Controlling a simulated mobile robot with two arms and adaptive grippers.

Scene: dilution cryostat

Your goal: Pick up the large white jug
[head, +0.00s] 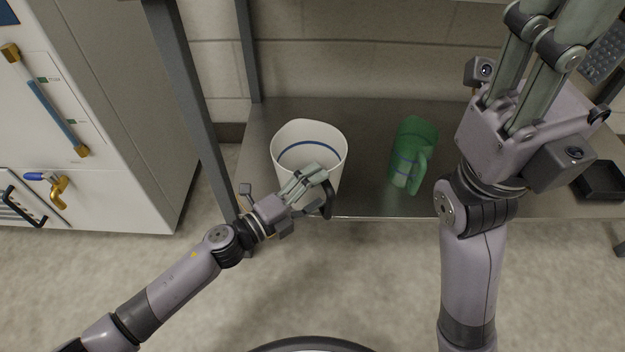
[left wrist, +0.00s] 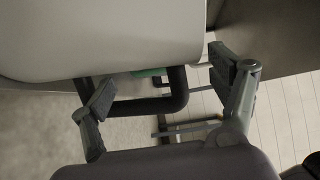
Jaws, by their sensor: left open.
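The large white jug (head: 308,135) stands upright near the left end of the steel shelf, with a blue line inside and a dark handle at its front right. My left gripper (head: 312,178) is in front of the jug, at the handle, and partly covers its front wall. In the left wrist view, the pale jug wall (left wrist: 110,35) fills the upper left. The dark handle (left wrist: 178,92) shows between the two spread fingers (left wrist: 165,85), with gaps to both. My right gripper (head: 545,65) is raised at the upper right; its fingertips run out of the picture.
A green jug (head: 408,160) stands on the steel shelf (head: 365,190) to the right of the white one. A grey frame post (head: 195,110) rises left of the white jug. A black tray (head: 598,180) lies at the far right. A white cabinet (head: 110,190) stands at the left.

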